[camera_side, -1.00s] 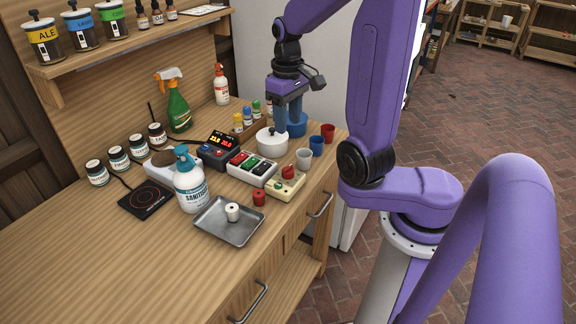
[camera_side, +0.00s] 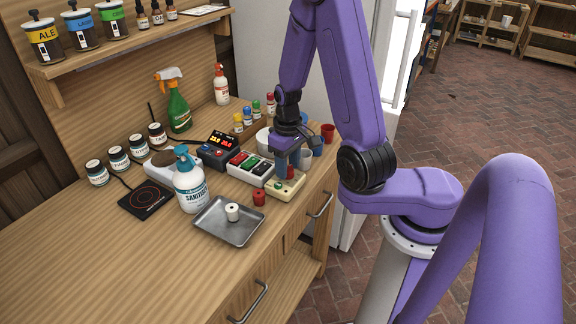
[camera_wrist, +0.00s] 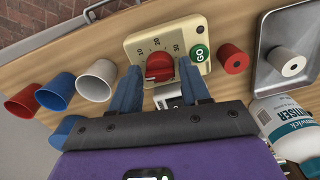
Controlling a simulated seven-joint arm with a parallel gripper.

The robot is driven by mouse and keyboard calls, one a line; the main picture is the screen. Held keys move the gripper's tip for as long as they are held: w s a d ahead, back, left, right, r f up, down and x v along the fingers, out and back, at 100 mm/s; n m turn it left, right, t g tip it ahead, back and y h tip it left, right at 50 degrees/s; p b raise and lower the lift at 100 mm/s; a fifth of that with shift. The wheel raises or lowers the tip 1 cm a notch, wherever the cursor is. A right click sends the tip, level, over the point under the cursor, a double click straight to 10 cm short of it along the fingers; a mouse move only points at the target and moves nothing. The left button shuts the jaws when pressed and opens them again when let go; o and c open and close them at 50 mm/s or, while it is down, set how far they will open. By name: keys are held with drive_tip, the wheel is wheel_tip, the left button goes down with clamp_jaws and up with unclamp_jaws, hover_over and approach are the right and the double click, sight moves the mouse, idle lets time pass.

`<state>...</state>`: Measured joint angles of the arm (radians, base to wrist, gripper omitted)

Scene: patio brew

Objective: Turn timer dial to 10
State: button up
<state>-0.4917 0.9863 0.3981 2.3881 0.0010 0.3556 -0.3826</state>
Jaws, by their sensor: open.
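The timer (camera_side: 287,186) is a cream box near the right edge of the bench. In the wrist view its cream face (camera_wrist: 190,28) carries a red dial (camera_wrist: 159,67), numbers 10, 20 and 30, and a green GO button (camera_wrist: 200,54). I cannot tell exactly where the dial points. My gripper (camera_wrist: 160,82) is open, pointing down over the timer. Its two blue fingers stand on either side of the dial, with gaps to it. In the side view my gripper (camera_side: 289,166) partly hides the dial.
Red, blue and white cups (camera_wrist: 96,80) stand close beside the timer. A red spool (camera_wrist: 233,59) is on its other side, near the metal tray (camera_wrist: 262,75) with a white spool.

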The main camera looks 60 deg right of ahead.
drive_tip(key=shift+f, duration=0.3)
drive_tip(key=c, duration=0.8)
drive_tip(key=shift+o, duration=0.2)
drive_tip(key=shift+m, duration=0.3)
drive_tip(key=m, duration=0.4)
drive_tip(key=shift+m, duration=1.9)
